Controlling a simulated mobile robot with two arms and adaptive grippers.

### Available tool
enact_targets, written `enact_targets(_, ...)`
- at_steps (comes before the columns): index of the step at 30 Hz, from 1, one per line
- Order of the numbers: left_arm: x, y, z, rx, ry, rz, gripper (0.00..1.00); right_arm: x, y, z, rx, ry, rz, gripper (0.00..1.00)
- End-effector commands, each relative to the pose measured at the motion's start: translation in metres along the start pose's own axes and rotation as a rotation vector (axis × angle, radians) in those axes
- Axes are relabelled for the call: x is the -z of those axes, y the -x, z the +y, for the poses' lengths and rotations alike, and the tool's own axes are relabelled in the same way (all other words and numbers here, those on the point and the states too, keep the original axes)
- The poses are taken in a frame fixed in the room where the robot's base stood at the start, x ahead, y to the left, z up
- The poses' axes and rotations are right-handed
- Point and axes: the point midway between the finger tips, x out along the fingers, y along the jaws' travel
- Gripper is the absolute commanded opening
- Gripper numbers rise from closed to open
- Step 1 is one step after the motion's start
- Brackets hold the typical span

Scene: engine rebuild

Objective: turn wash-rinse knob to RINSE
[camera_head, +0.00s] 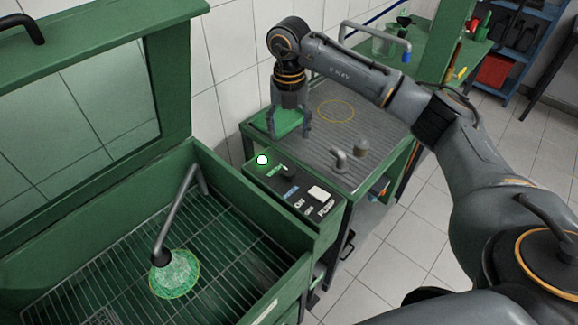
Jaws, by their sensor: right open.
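The dark control panel (270,185) sits on the right rim of the green wash basin. A small black knob (287,171) sits near its far end, beside small green marks. I take it for the wash-rinse knob; its labels and pointer are too small to read. My right gripper (290,131) points down beyond the panel, over the far left part of the neighbouring table, with its fingers apart. It is apart from the knob, and nothing shows between its fingers. My left gripper is not in view.
A round green-lit spot (262,160) and a white switch (320,193) are also on the panel. The basin's raised lid (165,85) stands at left. A bent spout (180,215) rises over the grate.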

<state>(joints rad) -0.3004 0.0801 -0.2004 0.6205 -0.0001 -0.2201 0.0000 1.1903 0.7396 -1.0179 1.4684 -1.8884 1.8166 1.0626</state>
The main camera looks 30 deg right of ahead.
Motion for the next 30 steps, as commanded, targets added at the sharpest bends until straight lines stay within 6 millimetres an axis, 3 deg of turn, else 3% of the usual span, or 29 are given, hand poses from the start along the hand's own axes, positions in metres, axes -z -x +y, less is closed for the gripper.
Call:
enact_targets(5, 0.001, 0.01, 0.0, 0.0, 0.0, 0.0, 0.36, 0.001, -0.019, -0.002, 0.007, -0.002, 0.006, 0.62)
enact_targets(15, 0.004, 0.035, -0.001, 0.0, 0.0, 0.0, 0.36, 0.002, -0.089, 0.0, 0.002, -0.001, 0.007, 0.62)
enact_targets(21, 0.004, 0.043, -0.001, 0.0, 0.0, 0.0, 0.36, 0.002, -0.121, 0.0, 0.0, 0.001, 0.005, 0.62)
enact_targets(30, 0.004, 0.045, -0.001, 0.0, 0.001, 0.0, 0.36, 0.001, -0.137, 0.0, -0.001, 0.002, 0.002, 0.62)
